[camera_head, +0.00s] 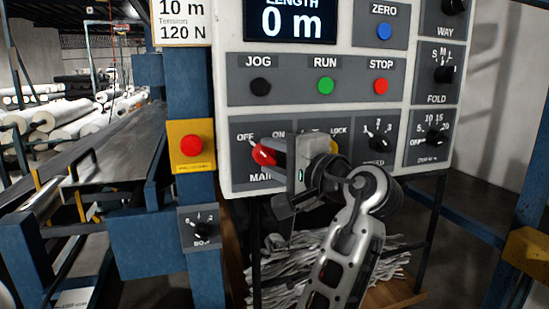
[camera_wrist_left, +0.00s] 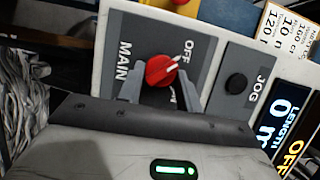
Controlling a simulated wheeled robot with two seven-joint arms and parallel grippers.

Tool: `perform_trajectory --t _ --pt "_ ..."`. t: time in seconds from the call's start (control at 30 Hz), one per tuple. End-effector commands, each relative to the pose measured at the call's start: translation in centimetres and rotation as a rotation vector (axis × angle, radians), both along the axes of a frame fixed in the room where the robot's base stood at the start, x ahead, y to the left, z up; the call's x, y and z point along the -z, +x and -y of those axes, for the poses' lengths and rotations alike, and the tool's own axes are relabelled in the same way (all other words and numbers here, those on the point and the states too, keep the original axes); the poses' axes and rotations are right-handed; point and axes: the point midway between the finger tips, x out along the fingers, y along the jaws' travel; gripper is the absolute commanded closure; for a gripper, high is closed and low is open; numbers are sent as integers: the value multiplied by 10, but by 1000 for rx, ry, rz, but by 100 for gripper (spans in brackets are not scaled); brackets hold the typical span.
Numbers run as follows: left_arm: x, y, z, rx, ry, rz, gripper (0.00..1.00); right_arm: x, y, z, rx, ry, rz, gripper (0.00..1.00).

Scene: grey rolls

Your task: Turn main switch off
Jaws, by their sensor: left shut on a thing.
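The red MAIN switch knob (camera_head: 264,153) is on the lower left of the white control panel (camera_head: 232,112), between the OFF and ON labels. My left gripper (camera_head: 275,160) is in front of it and shut on the knob, hiding part of the MAIN plate. In the left wrist view the red knob (camera_wrist_left: 161,71) sits between the two grey fingers (camera_wrist_left: 160,88). Its white pointer mark points towards the OFF label (camera_wrist_left: 188,50). The ON label is mostly hidden there. My right gripper is not in view.
JOG (camera_head: 260,87), RUN (camera_head: 325,86) and STOP (camera_head: 381,86) buttons sit above the switch. A speed dial (camera_head: 378,130) is right of my gripper. A red emergency button (camera_head: 191,145) on a yellow box is to the left. Grey rolls (camera_head: 55,117) lie far left.

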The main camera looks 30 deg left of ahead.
Motion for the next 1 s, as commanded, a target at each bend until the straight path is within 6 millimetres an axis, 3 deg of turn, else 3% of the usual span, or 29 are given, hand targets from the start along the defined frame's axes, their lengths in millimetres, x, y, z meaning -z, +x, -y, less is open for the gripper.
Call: perform_trajectory --t 0.33,0.37,0.4,0.43,0.77,1.0 --pt "1 0 0 -1 -4 3 88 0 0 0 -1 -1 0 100" --pt "1 0 0 -1 -4 3 57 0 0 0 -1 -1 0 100" --pt "1 0 0 -1 -4 3 46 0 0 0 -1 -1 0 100" --pt "1 0 0 -1 -4 3 44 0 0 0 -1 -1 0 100" --pt "0 -1 4 1 -3 1 44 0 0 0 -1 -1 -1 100" --pt "0 -12 40 4 -3 1 44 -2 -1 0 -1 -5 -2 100"
